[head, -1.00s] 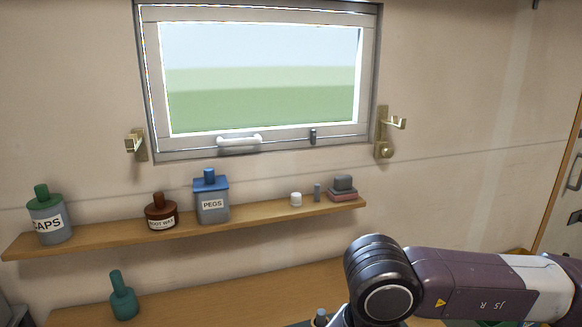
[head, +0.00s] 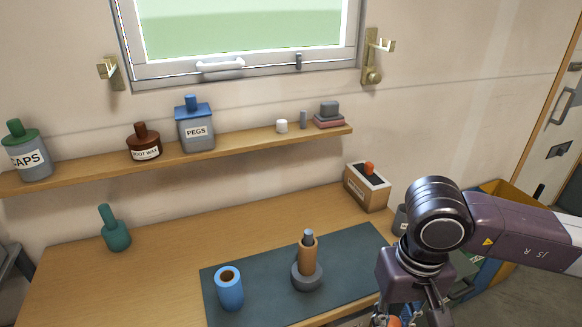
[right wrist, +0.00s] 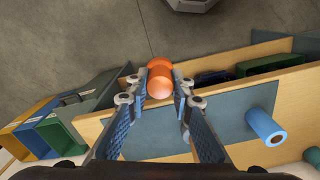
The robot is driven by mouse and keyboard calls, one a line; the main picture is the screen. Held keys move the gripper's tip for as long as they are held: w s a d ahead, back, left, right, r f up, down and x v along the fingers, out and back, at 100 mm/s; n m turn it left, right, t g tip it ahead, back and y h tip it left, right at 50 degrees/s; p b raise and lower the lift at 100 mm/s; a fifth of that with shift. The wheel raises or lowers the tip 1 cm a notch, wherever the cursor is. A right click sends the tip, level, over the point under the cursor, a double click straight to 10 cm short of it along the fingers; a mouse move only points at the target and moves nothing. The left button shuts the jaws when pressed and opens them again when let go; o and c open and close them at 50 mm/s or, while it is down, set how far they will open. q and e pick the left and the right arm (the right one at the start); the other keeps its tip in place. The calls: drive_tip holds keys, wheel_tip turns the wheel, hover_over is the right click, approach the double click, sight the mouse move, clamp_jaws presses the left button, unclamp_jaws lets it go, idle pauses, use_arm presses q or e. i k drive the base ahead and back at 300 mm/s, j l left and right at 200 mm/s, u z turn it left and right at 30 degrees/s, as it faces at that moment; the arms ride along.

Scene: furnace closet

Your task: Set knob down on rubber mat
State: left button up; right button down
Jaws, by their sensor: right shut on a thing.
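The rubber mat (head: 345,262) is a dark blue-green sheet on the wooden bench; it also shows in the right wrist view (right wrist: 222,125). My right gripper (head: 402,320) is at the bottom of the head view, by the mat's right front side. In the right wrist view my right gripper (right wrist: 164,88) is shut on a round orange knob (right wrist: 160,80). Only a bit of the knob (head: 394,321) shows in the head view. The knob appears held above, near the bench's front edge; its exact height cannot be told. My left gripper is not in view.
On the mat stand a blue hollow cylinder (head: 230,290) and a grey-based orange post (head: 307,262). A box with an orange top piece (head: 367,186) stands behind. A teal bottle (head: 116,235) is at left. Coloured bins (right wrist: 45,125) lie beyond the bench end.

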sight(369, 253)
drive_tip(key=i+l+u, duration=0.2)
drive_tip(key=l+u, duration=0.2)
drive_tip(key=l, duration=0.35)
drive_tip(key=i+l+u, duration=0.1)
drive_tip(key=l+u, duration=0.25)
drive_tip(key=l, duration=0.4)
drive_tip(key=l+u, duration=0.4)
drive_tip(key=l, duration=0.35)
